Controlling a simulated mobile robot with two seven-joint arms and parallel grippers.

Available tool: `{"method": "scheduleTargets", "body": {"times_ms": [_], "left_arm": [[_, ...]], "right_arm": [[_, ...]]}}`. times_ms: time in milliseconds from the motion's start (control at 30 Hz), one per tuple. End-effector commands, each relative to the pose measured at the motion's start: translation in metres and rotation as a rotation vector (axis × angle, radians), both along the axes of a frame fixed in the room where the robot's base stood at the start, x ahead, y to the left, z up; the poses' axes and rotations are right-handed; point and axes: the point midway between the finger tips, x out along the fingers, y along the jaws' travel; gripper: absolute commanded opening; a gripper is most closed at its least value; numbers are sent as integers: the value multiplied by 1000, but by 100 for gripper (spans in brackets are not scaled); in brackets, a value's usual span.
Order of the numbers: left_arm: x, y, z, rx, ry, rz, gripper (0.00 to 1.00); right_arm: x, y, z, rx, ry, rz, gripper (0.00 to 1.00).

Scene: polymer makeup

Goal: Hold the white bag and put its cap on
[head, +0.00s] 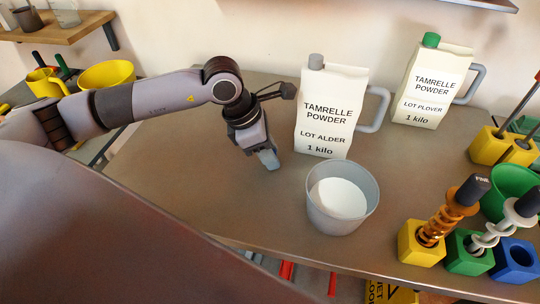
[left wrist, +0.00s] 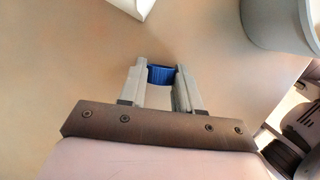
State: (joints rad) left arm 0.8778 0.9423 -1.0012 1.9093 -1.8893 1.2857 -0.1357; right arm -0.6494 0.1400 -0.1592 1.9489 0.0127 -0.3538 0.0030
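The nearer white bag (head: 326,112), marked "Lot Alder", stands upright on the bench with a grey spout (head: 316,62) on top and a grey handle at its right. A corner of a white bag (left wrist: 135,5) shows at the top of the left wrist view. My left gripper (head: 268,160) points down just left of this bag, low over the bench. In the left wrist view, its fingers (left wrist: 162,85) are closed on a small blue cap (left wrist: 161,74) between the tips. Whether the cap touches the bench is unclear. My right gripper is not in view.
A grey bucket (head: 315,205) with white powder stands in front of the bag. Another white bag (head: 433,92), marked "Lot Plover", has a green cap (head: 431,40). Coloured holders with tools crowd the right side. Bare bench (head: 200,215) lies left of the bucket.

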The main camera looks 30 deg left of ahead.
Motion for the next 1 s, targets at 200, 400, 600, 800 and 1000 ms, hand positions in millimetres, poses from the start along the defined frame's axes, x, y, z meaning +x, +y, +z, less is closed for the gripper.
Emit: {"method": "scheduleTargets", "body": {"times_ms": [200,400,600,800,1000], "left_arm": [[0,0,0,1,-1,0,5],[1,0,9,0,-2,1,5],[1,0,37,0,-5,1,5],[1,0,85,-1,-7,1,5],[1,0,136,0,-6,1,5]], "right_arm": [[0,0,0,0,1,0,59],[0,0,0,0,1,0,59],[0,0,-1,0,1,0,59],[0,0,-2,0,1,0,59],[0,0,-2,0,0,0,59]]}}
